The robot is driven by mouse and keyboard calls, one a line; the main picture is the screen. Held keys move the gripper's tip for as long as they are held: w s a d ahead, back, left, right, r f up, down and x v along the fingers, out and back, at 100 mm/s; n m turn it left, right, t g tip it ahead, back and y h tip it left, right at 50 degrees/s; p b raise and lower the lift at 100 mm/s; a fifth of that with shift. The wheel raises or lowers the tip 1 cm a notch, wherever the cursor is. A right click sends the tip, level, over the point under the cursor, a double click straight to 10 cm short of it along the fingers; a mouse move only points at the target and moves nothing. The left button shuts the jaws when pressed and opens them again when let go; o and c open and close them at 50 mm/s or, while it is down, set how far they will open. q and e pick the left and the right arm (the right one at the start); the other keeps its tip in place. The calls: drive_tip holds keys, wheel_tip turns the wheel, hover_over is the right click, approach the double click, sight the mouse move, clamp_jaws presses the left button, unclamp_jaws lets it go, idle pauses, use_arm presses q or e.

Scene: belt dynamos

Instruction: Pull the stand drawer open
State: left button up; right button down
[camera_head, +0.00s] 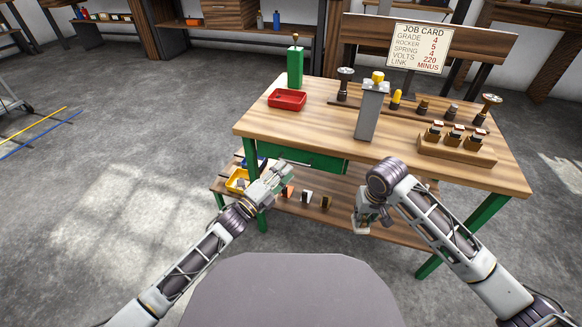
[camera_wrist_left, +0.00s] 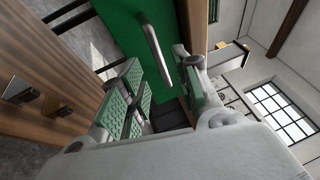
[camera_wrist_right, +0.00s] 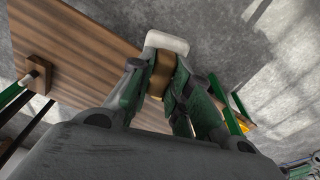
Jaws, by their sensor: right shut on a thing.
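The stand drawer (camera_head: 308,161) is a green front under the left part of the wooden table top, and it looks closed. Its silver bar handle (camera_wrist_left: 155,50) shows in the left wrist view against the green face. My left gripper (camera_head: 284,174) is open just in front of the drawer. Its fingers (camera_wrist_left: 165,88) are apart, with the handle ahead of the gap; I cannot tell whether they touch it. My right gripper (camera_head: 364,222), in front of the table, is shut on a white and brown block (camera_wrist_right: 164,64), which is partly hidden by the fingers.
The table top (camera_head: 310,122) bears a red tray (camera_head: 287,99), a grey post (camera_head: 368,112) and a wooden rack (camera_head: 456,152). Several small blocks and a yellow bin (camera_head: 237,181) stand on the lower shelf. A green table leg (camera_head: 262,220) is close to my left gripper.

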use_arm(q)
drive_tip(key=shift+b+x, duration=0.5)
drive_tip(key=shift+x, duration=1.6)
clamp_jaws()
